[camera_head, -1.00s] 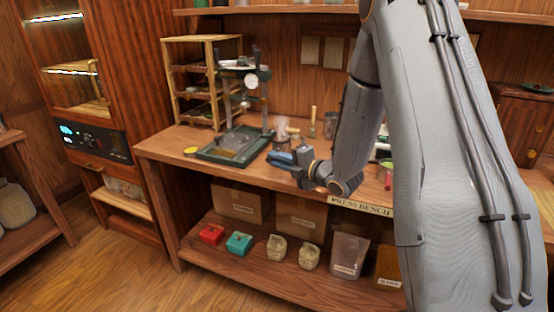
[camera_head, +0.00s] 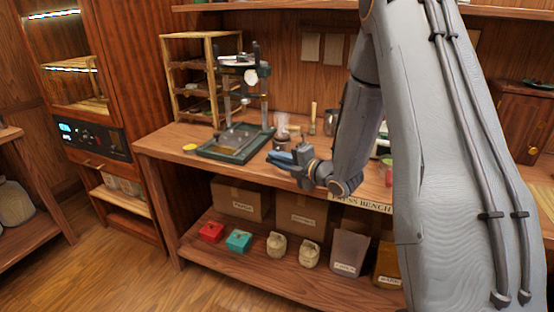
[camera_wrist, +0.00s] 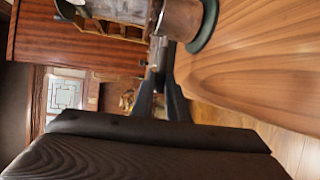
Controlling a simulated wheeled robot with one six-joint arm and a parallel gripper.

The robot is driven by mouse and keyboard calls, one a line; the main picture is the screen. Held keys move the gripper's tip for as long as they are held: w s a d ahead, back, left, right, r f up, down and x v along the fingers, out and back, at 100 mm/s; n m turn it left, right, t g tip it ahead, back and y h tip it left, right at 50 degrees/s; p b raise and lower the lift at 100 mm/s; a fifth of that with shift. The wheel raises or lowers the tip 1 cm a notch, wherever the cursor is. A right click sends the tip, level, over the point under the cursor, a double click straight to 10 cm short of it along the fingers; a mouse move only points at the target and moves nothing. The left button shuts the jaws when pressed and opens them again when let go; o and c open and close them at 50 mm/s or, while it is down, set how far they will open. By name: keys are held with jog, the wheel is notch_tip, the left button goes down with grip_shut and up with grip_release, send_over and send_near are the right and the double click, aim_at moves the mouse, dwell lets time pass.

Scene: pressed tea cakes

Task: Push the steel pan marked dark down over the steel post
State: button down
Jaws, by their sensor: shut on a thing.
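My gripper (camera_head: 283,158) is low over the front of the bench, right of the green-framed press. In the wrist view my gripper's dark fingers (camera_wrist: 160,85) are shut on a narrow grey steel piece (camera_wrist: 157,53). I cannot tell if it belongs to the pan, and no "dark" marking is legible. Just beyond the fingertips a steel cylinder (camera_wrist: 183,18) meets a green round rim (camera_wrist: 206,26); I cannot tell if it touches the held piece. The press (camera_head: 240,143) has upright steel posts (camera_head: 264,105) and a shallow dish-like part (camera_head: 233,60) near its top. I cannot tell which post is meant.
A wooden rack (camera_head: 187,75) stands behind the press, and a yellow round item (camera_head: 190,147) lies left of it. A steel cup (camera_head: 330,122) stands at the back. My arm hides the bench's right part.

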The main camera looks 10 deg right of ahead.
jog(key=shift+f+b, duration=0.35)
jog(key=shift+f, duration=0.15)
jog(key=c, duration=1.7)
grip_release()
jog(key=shift+o, duration=0.2)
jog(key=shift+s, duration=0.1)
